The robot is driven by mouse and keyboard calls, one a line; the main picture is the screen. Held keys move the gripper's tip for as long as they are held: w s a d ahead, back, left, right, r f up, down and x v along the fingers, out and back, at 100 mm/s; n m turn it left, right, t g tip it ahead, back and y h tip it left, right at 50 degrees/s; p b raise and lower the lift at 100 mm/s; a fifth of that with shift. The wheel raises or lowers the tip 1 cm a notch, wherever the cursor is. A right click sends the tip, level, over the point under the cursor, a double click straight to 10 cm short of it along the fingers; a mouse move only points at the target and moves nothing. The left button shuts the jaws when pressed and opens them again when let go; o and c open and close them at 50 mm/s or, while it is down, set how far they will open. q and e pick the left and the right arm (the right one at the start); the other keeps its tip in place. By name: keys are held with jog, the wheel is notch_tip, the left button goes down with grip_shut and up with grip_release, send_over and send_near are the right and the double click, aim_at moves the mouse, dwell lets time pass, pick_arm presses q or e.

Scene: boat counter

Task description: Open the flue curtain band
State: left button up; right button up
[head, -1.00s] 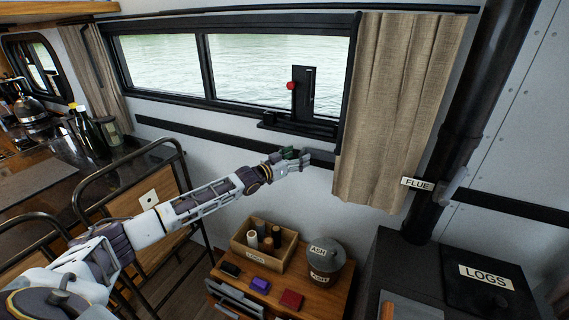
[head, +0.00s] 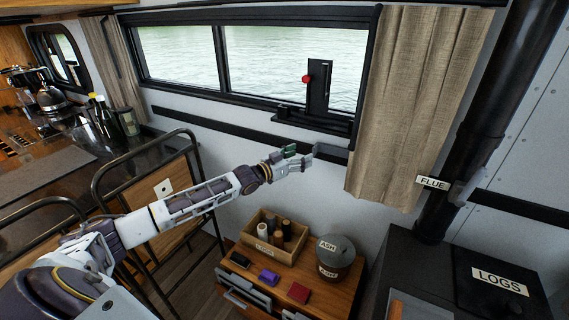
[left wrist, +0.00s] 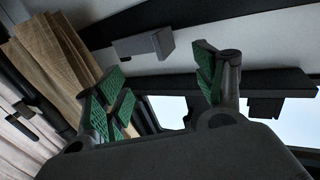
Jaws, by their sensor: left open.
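The beige curtain (head: 415,105) hangs at the right end of the window; its folds also show at the left of the left wrist view (left wrist: 62,65). A white FLUE label (head: 432,183) sits at its lower right edge, with a pale grey piece (head: 470,187) beside it in front of the black pipe. A small grey bracket-like piece (head: 334,152) stands on the wall left of the curtain; it also shows in the left wrist view (left wrist: 143,44). My left gripper (head: 300,155) is open and empty, just left of this piece. I cannot tell which piece is the band.
A black window fitting with a red knob (head: 306,79) stands above the gripper. Below are a wooden box (head: 262,240), an ASH pot (head: 335,255) and a low cabinet (head: 325,300). The black flue pipe (head: 485,125) and LOGS box (head: 500,282) stand right.

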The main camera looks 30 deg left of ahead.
pick_arm(q)
jog(key=v, duration=0.6)
jog(key=shift+s, duration=0.25)
dwell(0.6)
jog(key=shift+a, duration=0.1)
dwell(0.4)
jog(key=shift+f, duration=0.1)
